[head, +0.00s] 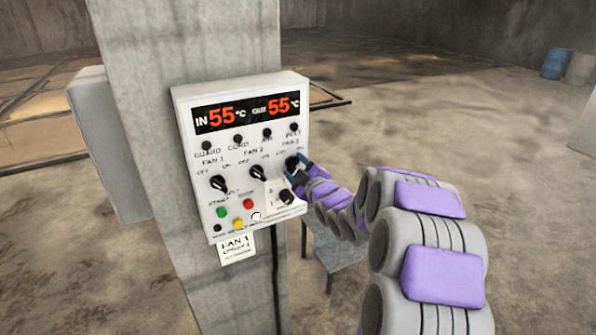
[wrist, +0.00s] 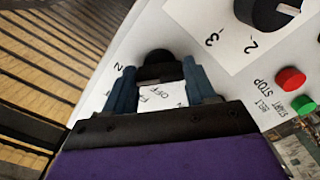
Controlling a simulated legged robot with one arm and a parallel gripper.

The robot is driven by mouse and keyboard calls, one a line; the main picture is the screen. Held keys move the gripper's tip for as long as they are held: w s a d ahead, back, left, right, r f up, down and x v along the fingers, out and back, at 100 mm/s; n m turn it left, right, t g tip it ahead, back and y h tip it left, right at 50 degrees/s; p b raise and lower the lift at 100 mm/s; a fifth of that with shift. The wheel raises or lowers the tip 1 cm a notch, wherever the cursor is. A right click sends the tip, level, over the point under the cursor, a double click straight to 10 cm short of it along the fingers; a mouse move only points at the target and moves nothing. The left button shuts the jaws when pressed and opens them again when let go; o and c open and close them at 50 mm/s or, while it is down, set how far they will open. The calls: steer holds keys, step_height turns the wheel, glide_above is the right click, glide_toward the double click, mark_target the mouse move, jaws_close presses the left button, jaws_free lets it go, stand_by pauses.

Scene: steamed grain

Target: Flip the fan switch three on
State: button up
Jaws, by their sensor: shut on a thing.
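The fan switch three (head: 291,161) is a black rotary knob at the right side of the white control panel (head: 190,150). My gripper (head: 298,175) is at this knob, with its blue fingers on either side of it. In the wrist view the black knob (wrist: 157,66) sits between the two fingertips of my gripper (wrist: 159,76), which is shut on it. An "OFF" label shows just below the knob there. The knob's exact pointing direction is hidden.
Two similar black knobs, fan 1 (head: 218,183) and fan 2 (head: 257,172), sit to the left. A green button (head: 222,212), a red button (head: 249,204) and a lower black knob (head: 286,196) are below. The panel hangs on a concrete pillar (head: 145,60).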

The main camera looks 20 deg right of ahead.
steer(key=shift+f, duration=0.1)
steer(key=o, duration=1)
steer(key=shift+w, duration=0.15)
steer(key=shift+o, duration=0.2)
steer(key=shift+d, duration=0.1)
steer(key=shift+s, duration=0.25)
steer(key=s+b, duration=0.7)
steer(key=s, duration=1)
steer(key=shift+d, duration=0.3)
